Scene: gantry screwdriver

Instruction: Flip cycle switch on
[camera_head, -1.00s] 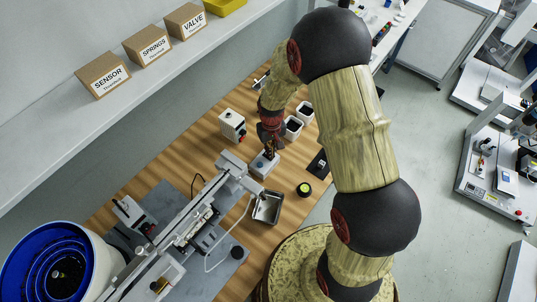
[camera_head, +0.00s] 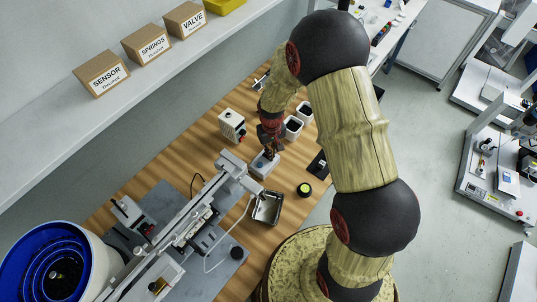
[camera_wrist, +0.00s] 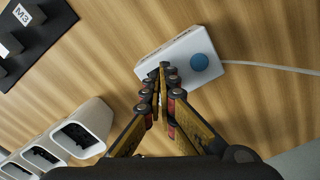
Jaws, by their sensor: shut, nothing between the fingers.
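A small white control box (camera_wrist: 180,48) with a round blue button (camera_wrist: 200,62) sits on the wooden table, its cable leaving to the right in the wrist view. In the head view the box (camera_head: 262,168) stands under my gripper (camera_head: 268,153). In the wrist view my gripper (camera_wrist: 167,76) is shut and empty, its fingertips at the box's lower left part, beside the blue button. I cannot tell whether they touch it. No switch lever is visible; the fingers hide that part of the box.
White bins (camera_wrist: 85,130) stand left of my gripper in the wrist view, with a black M3 tray (camera_wrist: 32,35) above. In the head view a metal tray (camera_head: 267,208), a round black-and-green item (camera_head: 304,189) and a white device (camera_head: 232,125) stand near the box.

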